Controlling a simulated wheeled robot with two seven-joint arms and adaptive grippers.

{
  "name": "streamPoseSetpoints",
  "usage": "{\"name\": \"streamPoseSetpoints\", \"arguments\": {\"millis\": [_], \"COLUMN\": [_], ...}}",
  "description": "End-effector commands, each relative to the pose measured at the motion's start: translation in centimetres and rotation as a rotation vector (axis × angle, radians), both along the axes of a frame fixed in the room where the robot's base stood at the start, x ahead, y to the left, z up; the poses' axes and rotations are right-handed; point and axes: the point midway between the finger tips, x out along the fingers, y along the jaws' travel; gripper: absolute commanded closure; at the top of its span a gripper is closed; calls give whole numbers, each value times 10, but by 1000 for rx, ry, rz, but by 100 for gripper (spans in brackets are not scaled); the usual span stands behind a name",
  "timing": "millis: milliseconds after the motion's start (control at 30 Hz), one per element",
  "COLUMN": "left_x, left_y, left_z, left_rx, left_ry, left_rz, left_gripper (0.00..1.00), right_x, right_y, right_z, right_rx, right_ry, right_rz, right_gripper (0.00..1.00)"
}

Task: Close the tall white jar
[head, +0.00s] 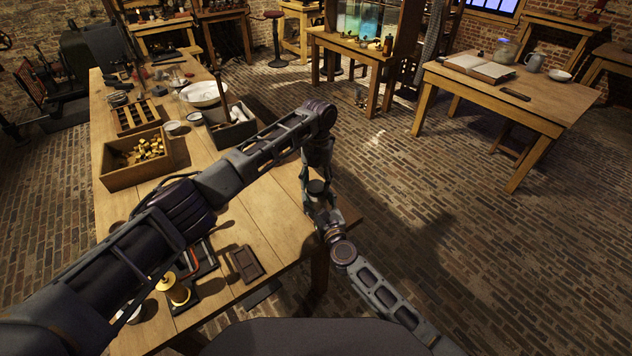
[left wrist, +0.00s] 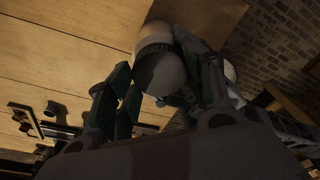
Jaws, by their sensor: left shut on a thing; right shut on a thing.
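My left gripper (head: 319,186) hangs at the end of my bent left arm, over the table's right edge. In the left wrist view my left gripper (left wrist: 151,64) is shut on a pale, rounded piece (left wrist: 158,72), which looks like the tall white jar. A lighter band crosses its upper part. Whether a lid sits on it cannot be told. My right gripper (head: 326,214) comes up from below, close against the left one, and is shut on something. The grippers hide what lies between them in the head view.
The long wooden table (head: 245,215) holds an open box of brass pieces (head: 138,158), a grey tray (head: 232,128), a white basin (head: 203,94), a brown slab (head: 246,263) and a brass spool (head: 173,289). Brick floor (head: 430,220) lies open to the right.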

Motion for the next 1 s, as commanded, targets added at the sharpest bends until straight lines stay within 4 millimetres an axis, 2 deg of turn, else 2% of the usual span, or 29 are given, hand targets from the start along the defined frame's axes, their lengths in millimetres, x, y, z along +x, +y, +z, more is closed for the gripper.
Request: {"name": "streamPoseSetpoints", "arguments": {"millis": [400,800,833,967,1000], "left_x": [1,1,1,0,0], "left_y": [0,0,0,0,0], "left_z": [0,0,0,0,0], "left_rx": [3,3,3,2,2], "left_ry": [-1,-2,-2,-1,-1], "left_rz": [-321,-354,-354,-353,-354], "left_gripper": [55,55,44,27,26], "right_x": [0,0,0,0,0], "right_y": [-1,-1,-1,-1,-1], "right_z": [-1,-1,-1,-1,-1], "right_rx": [0,-1,-1,-1,0], "right_ry": [1,2,2,2,1], "right_rz": [-1,-1,-1,-1,-1], "right_gripper": [100,100,100,100,100]}}
